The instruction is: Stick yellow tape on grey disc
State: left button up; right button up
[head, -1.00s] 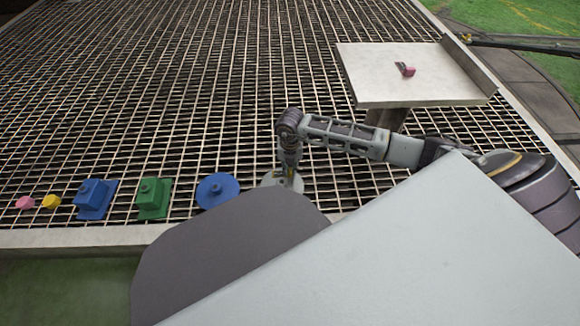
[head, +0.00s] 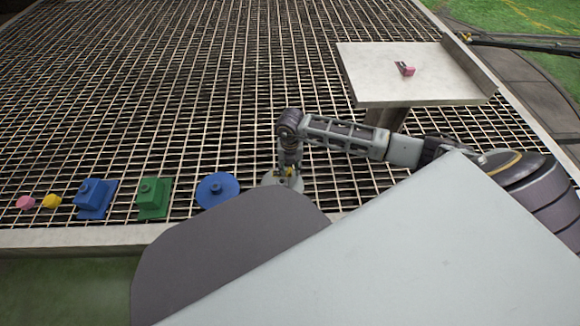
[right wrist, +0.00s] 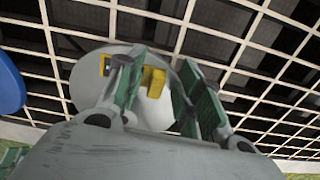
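The grey disc (head: 296,184) lies on the grating near its front edge, partly hidden by my own body in the head view. In the right wrist view the grey disc (right wrist: 84,85) is behind my fingers. Yellow tape (right wrist: 153,82) shows against the disc between the fingers, with more yellow left of the left finger; whether these are one piece I cannot tell. My right gripper (right wrist: 158,75) is open, its green-padded fingers apart with gaps beside the yellow. In the head view it points down over the disc. My left gripper is not in view.
Left of the disc stand a blue disc (head: 217,190), a green block (head: 153,198), a blue block (head: 94,198), a yellow piece (head: 51,201) and a pink piece (head: 26,202). A pale raised table (head: 430,85) holds a small pink object (head: 405,68).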

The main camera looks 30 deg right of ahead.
jog(key=shift+r, duration=3.75)
